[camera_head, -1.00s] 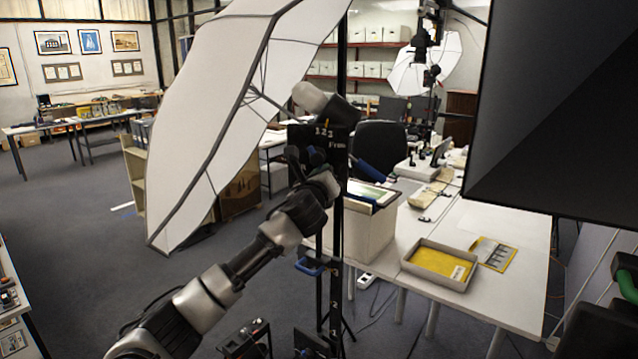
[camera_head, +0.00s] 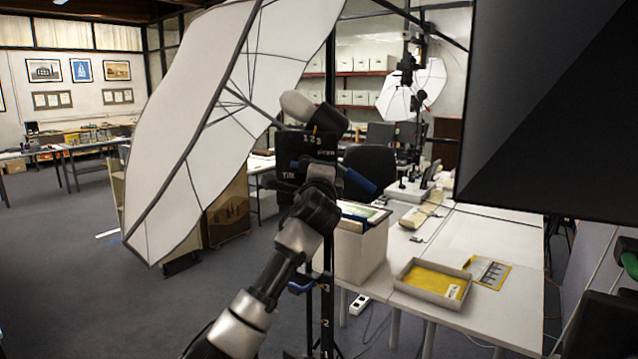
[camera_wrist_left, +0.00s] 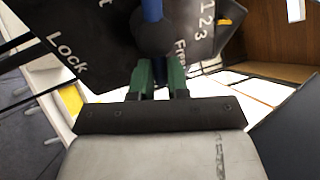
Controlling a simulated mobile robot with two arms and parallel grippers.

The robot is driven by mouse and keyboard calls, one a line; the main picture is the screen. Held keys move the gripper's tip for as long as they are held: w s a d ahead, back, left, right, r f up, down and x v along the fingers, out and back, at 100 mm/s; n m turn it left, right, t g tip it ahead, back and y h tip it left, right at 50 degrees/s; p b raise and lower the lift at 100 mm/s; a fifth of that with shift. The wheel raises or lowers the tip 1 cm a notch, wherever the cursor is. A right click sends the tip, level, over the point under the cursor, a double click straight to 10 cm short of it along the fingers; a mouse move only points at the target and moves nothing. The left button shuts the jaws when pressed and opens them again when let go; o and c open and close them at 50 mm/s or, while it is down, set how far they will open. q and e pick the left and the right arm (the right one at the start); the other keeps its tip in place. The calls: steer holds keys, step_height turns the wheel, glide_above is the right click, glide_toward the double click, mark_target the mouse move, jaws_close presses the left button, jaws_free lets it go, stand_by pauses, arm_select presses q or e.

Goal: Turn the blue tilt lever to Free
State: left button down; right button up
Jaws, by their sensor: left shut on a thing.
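The blue tilt lever (camera_wrist_left: 152,10) shows at the top of the left wrist view, with a dark round part below it. It stands over a black plate (camera_wrist_left: 85,25) between the words "Lock" and "Free", nearer "Free". My left gripper (camera_wrist_left: 160,80) has its green fingers closed at the lever, partly hidden by the round part. In the head view my left gripper (camera_head: 318,170) is at the black plate (camera_head: 318,143) on the stand. A blue handle (camera_head: 358,179) sticks out right of it; I cannot tell whether it is the same lever. My right gripper is not in view.
A large white umbrella (camera_head: 190,130) spreads left of the stand. A black panel (camera_head: 560,110) fills the upper right. A table with a grey tray (camera_head: 400,270) and a box (camera_head: 362,250) stands right behind the stand. The floor at left is clear.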

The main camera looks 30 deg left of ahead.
arm_select(q)
steer(key=shift+r+n+b, duration=0.25)
steer(key=shift+n+b, duration=0.15)
steer(key=shift+n, duration=0.6)
steer(key=shift+r+y, duration=0.1)
steer(key=shift+y, duration=0.2)
steer(key=c, duration=1.1)
jaws_free()
steer(key=shift+w, duration=0.1)
steer(key=b+v, duration=0.4)
steer(key=v, duration=0.7)
steer(key=shift+w, duration=0.15)
